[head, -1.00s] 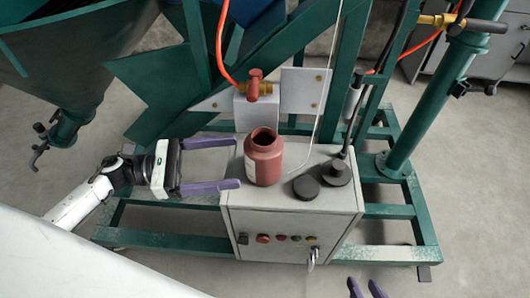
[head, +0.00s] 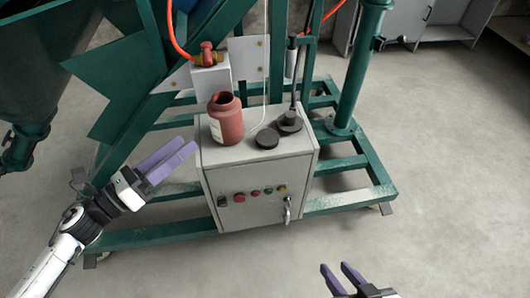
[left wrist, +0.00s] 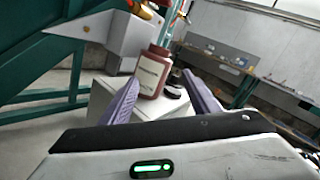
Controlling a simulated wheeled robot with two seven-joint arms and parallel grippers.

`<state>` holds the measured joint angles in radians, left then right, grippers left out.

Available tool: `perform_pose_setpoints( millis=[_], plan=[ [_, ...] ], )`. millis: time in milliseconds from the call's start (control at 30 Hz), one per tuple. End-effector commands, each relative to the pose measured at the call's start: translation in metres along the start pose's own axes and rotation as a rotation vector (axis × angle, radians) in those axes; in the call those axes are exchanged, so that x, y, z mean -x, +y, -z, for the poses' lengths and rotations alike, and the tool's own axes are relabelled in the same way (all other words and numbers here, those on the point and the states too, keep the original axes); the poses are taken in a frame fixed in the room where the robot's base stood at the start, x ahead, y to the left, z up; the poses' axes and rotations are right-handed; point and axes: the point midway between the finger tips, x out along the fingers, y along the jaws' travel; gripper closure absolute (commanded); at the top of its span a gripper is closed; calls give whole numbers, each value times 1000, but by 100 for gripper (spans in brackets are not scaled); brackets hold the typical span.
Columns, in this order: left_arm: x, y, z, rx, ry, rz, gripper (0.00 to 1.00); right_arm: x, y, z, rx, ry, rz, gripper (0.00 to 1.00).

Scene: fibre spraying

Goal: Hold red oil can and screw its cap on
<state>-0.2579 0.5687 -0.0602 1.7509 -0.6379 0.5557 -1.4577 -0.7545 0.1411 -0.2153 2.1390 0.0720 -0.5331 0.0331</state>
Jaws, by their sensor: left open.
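The red oil can (head: 227,122) stands upright on the grey control box, its mouth open with no cap on it. It also shows in the left wrist view (left wrist: 153,72), ahead between my fingers, with a white label. A black round cap (head: 267,138) lies on the box top to the right of the can. My left gripper (head: 190,150) is open and empty, left of the box and apart from the can. My right gripper (head: 337,274) has its two purple fingers apart at the bottom of the head view, in front of and below the box, empty.
The grey control box (head: 255,176) has buttons and a handle on its front. A black knob-like part with a rod (head: 290,122) stands right of the cap. A white block with a red valve (head: 208,72) is behind the can. Green frame beams (head: 362,170) surround the box.

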Motion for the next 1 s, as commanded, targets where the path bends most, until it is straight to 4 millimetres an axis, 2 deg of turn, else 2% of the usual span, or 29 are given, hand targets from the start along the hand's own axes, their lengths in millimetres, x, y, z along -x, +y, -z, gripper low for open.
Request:
perform_pose_setpoints(
  millis=[167,300,400,533,767,867,1000],
  plan=[
    [-3,16,-10,310,-123,-189,44,-2,1,7,3,13,-1,69],
    [8,35,-8,661,-260,-380,44,-2,1,8,4,17,-1,69],
    [28,47,6,982,-386,-550,44,-2,1,8,4,17,-1,69],
    [56,50,34,1326,-528,-739,44,-2,1,9,4,18,-1,69],
    [94,34,82,1716,-695,-973,44,-2,1,9,4,18,-1,69],
    [108,20,103,1858,-756,-1061,44,-2,1,9,4,18,-1,69],
    [127,-7,138,2075,-845,-1197,44,-2,1,8,4,17,-1,69]
  ],
)
